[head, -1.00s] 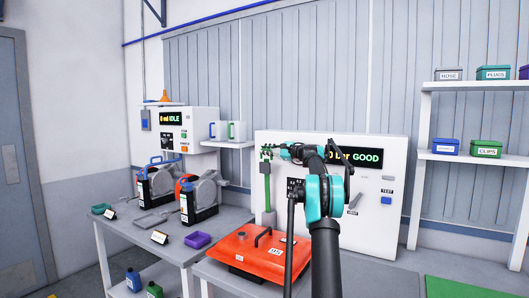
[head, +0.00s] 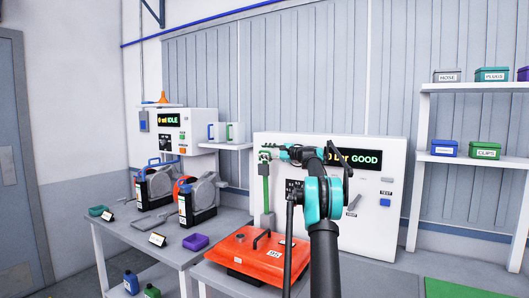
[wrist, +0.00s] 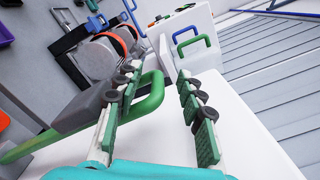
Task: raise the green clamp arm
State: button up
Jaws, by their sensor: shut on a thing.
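The green clamp arm (head: 266,190) stands upright on a grey base beside the orange lid (head: 240,252), in front of the white test machine (head: 380,228). In the wrist view, its green bar (wrist: 20,150) comes in from the lower left, and a curved green piece (wrist: 152,95) shows between my fingers. My gripper (head: 268,154) is at the arm's top end, shut on it. In the wrist view, my gripper's two green-padded fingers (wrist: 155,110) stand apart on either side of it. The exact contact is partly hidden behind a finger.
Shelves with lidded boxes (head: 486,151) stand at right.

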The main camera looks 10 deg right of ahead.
jog(key=v, duration=1.2)
jog(key=shift+r, duration=0.1)
jog(key=s+a+f+n+g+h, duration=0.6)
jog(key=s+a+f+n+g, duration=0.15)
jog(key=s+a+f, duration=1.5)
jog(key=s+f+n+h, duration=0.2)
jog(key=s+f, duration=0.5)
jog(key=s, duration=0.4)
jog(key=s+d+f+n+h, duration=0.1)
jog(key=s+f+n+h, duration=0.1)
jog(key=s+f, duration=0.5)
jog(key=s+f+n+h, duration=0.3)
jog(key=s+f, duration=0.5)
jog(key=s, duration=0.8)
jog(key=shift+s+d+n+g, duration=0.4)
jog(key=shift+n+g, duration=0.05)
jog(key=shift+n, duration=0.4)
jog(key=shift+o, duration=0.4)
